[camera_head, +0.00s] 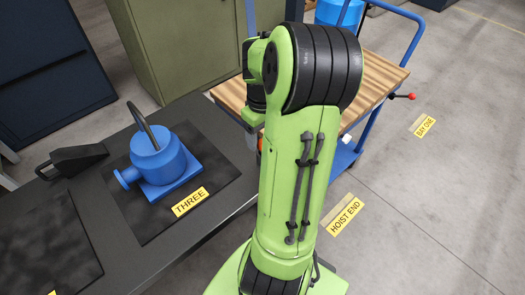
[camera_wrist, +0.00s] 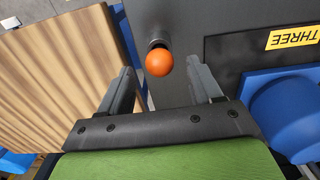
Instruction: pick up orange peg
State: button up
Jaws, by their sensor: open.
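The orange peg (camera_wrist: 159,62) shows in the wrist view as a round orange end with a dark collar behind it, against a dark grey surface. My gripper (camera_wrist: 162,88) is open, with one finger on each side of the peg in the picture. The peg lies between and beyond the fingertips; nothing is held. I cannot tell how far the peg is from the fingers.
A dark table (camera_head: 195,235) carries a blue pump-like part (camera_head: 158,163) beside the label THREE (camera_head: 190,201). A wooden-topped blue cart (camera_head: 376,75) stands behind my arm; its wood top (camera_wrist: 60,70) also fills the wrist view's left. Open floor (camera_head: 440,190) lies to the right.

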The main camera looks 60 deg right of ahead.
notch_tip(320, 180, down, 4)
jog(key=shift+f+b, duration=0.25)
jog(key=shift+b, duration=0.65)
jog(key=shift+r, duration=0.1)
jog(key=shift+c, duration=0.6)
jog(key=c, duration=1)
jog(key=shift+r, duration=0.15)
jog(key=shift+c, duration=0.2)
notch_tip(320, 180, up, 10)
jog(key=p, duration=0.4)
